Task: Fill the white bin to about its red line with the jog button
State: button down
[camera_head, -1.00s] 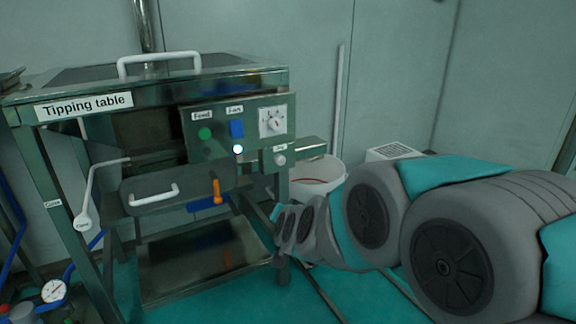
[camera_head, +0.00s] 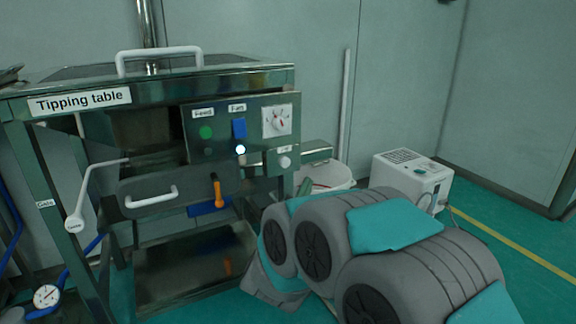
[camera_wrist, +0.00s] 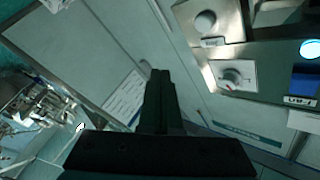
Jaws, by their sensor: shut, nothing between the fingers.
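The white bin (camera_head: 343,172) stands behind the right side of the tipping table. A short piece of its red line shows; my arm hides its lower part and the fill level cannot be seen. The pale round jog button (camera_head: 284,161) is on a small plate at the right of the control panel (camera_head: 262,136). In the wrist view the button (camera_wrist: 205,22) is at the upper right of my gripper (camera_wrist: 160,75), apart from it. The gripper is shut and empty, pointing toward the wall. My arm hides it in the head view.
The panel also carries a green feed button (camera_head: 206,132), a blue fan switch (camera_head: 238,128), a lit white lamp (camera_head: 240,149) and a dial (camera_head: 277,121). A white box unit (camera_head: 412,178) stands right of the bin.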

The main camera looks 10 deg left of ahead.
aim_at(285, 163)
jog(key=shift+w, duration=0.1)
jog(key=shift+w+a+p, duration=0.45)
jog(key=shift+w+a, duration=0.35)
jog(key=shift+w, duration=0.4)
jog(key=shift+w+a+p, duration=0.5)
jog(key=shift+w+a, duration=0.35)
jog(key=shift+w, duration=0.3)
jog(key=shift+w+a+p, duration=0.45)
jog(key=shift+w+a, duration=0.35)
jog(key=shift+w, duration=0.4)
jog(key=shift+w+a, duration=0.1)
jog(key=shift+w, duration=0.05)
jog(key=shift+w+a, duration=0.15)
jog(key=shift+w, duration=0.05)
jog(key=shift+w+a, duration=0.2)
jog(key=shift+w, duration=0.1)
dwell(3.7)
